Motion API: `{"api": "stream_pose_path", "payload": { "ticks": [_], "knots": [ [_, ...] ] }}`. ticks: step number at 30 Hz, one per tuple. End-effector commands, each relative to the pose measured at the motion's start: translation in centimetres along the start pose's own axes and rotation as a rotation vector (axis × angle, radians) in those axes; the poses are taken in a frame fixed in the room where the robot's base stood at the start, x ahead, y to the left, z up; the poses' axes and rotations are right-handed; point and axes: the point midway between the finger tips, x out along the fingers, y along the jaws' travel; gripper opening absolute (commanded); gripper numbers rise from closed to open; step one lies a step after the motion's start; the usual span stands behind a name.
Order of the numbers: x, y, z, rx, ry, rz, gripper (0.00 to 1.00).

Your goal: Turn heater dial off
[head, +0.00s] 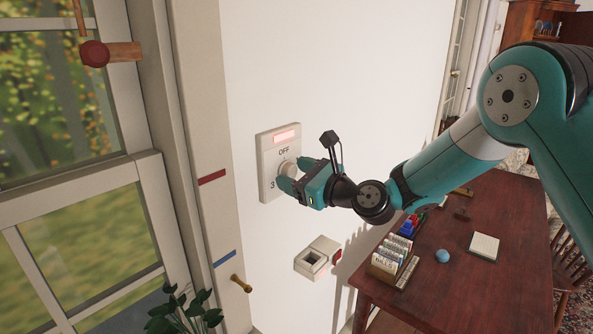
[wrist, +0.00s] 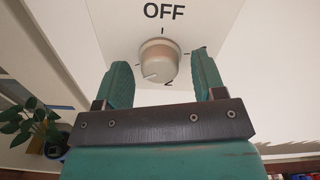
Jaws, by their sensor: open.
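The heater dial (wrist: 157,62) is a pale round knob on a white wall panel (head: 267,146). The panel has "OFF" printed above the knob and a lit pink window at its top; a "3" shows at its lower left in the head view. In the wrist view the pointer mark on the knob is turned to the lower left, away from OFF. My gripper (wrist: 163,84) is open, with one teal finger on each side of the knob and gaps visible between fingers and knob. In the head view my gripper (head: 289,178) partly covers the dial (head: 289,168).
A white box with a square opening (head: 312,261) is on the wall below the panel. A wooden table (head: 480,270) with a card box (head: 392,258), blue ball (head: 442,256) and notepad (head: 484,246) stands right. A window and plant (head: 185,312) are left.

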Motion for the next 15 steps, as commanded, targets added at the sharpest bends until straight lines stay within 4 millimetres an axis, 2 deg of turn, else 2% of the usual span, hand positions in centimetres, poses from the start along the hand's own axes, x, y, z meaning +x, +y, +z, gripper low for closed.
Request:
{"api": "stream_pose_path", "payload": {
  "ticks": [5,12,15],
  "knots": [
    [-0.02,0.0,-0.04,0.0,0.0,0.0,0.63],
    [-0.04,-0.01,-0.03,0.0,0.0,0.0,0.14],
    [-0.05,-0.01,-0.03,-0.001,0.0,0.0,0.14]
  ]
}}
